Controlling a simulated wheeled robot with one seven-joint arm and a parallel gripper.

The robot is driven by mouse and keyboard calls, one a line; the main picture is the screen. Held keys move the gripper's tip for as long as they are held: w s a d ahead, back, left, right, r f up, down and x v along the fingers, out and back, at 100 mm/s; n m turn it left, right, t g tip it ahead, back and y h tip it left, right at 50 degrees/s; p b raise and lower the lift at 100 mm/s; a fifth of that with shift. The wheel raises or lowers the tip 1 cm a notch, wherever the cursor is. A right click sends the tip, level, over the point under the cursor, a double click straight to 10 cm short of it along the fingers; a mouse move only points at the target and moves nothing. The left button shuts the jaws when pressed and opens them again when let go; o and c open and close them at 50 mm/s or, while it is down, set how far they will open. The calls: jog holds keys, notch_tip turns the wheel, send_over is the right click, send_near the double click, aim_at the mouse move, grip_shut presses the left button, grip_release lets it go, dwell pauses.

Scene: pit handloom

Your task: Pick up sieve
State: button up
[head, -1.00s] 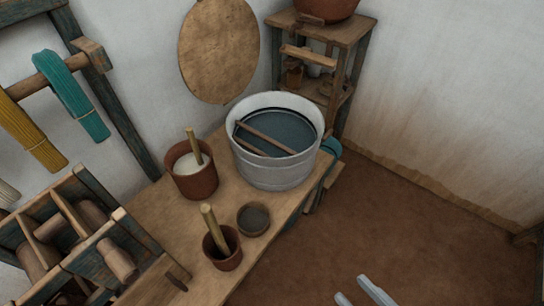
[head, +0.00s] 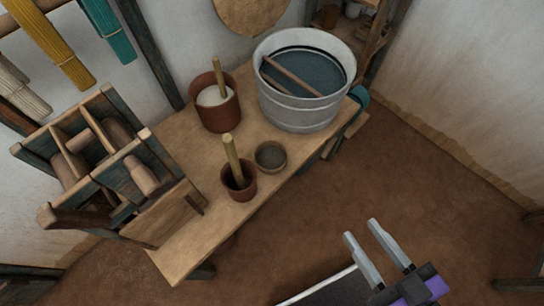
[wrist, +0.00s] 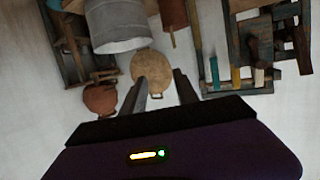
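The sieve appears to be the small round, shallow bowl with a dark mesh-like inside (head: 270,156). It sits on the wooden table near its right edge, beside a brown cup holding a wooden stick (head: 238,184). My gripper (head: 361,230) is to the right and nearer, over the floor beyond the table edge. Its two grey fingers are apart with nothing between them. In the wrist view my gripper's open fingers (wrist: 160,77) point toward the wall with the round disc; I cannot make out the sieve there.
A large metal tub of dark liquid (head: 305,85) stands on the table (head: 185,250) behind the bowl. A brown pot with a stick (head: 217,108) is left of it. A wooden frame with rollers (head: 95,160) stands at left. The brown floor (head: 440,180) at right is clear.

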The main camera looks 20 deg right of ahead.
jog(key=shift+o, duration=0.2)
jog(key=t+b, duration=0.1)
jog(key=b, duration=1.7)
send_near(281, 146)
jog(key=s+a+r, duration=0.2)
jog(key=s+r, duration=0.3)
jog(key=r, duration=0.6)
jog(key=w+f+b, duration=0.1)
jog(key=w+f, duration=0.3)
jog(key=w+d+f+g+b, duration=0.1)
jog(key=w+f, duration=0.3)
jog(key=w+d+f+g+b, duration=0.1)
jog(key=w+f+b, duration=0.1)
jog(key=w+f, duration=0.2)
jog(key=shift+w+f, duration=0.15)
jog(key=shift+w, duration=0.05)
grip_shut()
